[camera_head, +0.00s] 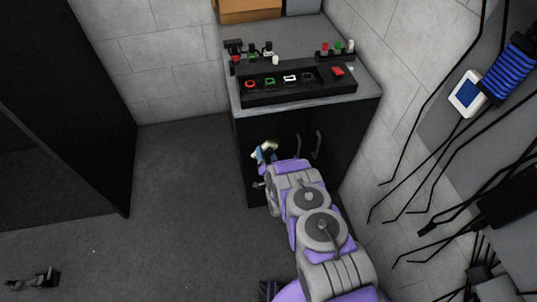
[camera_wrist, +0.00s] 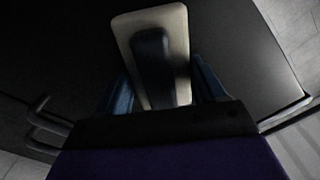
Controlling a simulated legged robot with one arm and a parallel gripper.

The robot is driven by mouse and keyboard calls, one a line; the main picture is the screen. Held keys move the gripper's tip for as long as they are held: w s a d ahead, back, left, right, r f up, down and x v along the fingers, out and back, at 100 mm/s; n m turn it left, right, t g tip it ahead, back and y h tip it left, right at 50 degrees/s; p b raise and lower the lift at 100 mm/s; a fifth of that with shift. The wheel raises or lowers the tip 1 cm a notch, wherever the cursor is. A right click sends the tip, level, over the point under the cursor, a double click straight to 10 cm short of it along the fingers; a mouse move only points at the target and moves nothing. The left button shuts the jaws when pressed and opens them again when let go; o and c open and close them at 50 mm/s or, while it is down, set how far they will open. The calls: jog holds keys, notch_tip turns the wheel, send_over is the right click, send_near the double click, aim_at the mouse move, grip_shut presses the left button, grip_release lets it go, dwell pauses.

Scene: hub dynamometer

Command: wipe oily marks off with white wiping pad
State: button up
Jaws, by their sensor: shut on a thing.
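The white wiping pad (camera_wrist: 179,40) fills the top middle of the wrist view, with a dark handle (camera_wrist: 151,58) along its middle. My gripper (camera_wrist: 163,82) has blue fingers on either side of the handle and is shut on it. In the head view the pad (camera_head: 268,147) shows small and partly hidden at the end of my arm. My gripper (camera_head: 263,158) is in front of the black cabinet (camera_head: 284,140), below its top edge. I cannot tell whether the pad touches the cabinet. No oily marks can be made out in either view.
A control panel (camera_head: 298,85) with coloured buttons lies on the grey cabinet top, with several small knobbed items behind it. A cardboard box (camera_head: 250,10) stands at the back. Black cables (camera_head: 415,125) hang at the right wall.

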aim_at(276, 148)
jog(key=shift+d+r+p, duration=0.15)
jog(key=shift+r+p, duration=0.25)
jog(key=shift+r, duration=0.4)
jog(key=shift+w+d+r+p, duration=0.15)
jog(key=shift+w+d, duration=0.25)
jog(key=shift+d, duration=0.6)
jog(key=shift+w+d+f+p, duration=0.1)
jog(key=shift+w+d+p, duration=0.2)
jog(key=shift+d, duration=0.65)
jog(key=shift+w+d, duration=0.25)
jog(key=shift+d, duration=0.65)
jog(key=shift+w+d, duration=0.2)
jog(key=shift+d, duration=0.65)
jog(key=p+v, duration=0.3)
jog(key=v, duration=0.3)
jog(key=shift+p+v, duration=0.85)
jog(key=shift+v, duration=0.7)
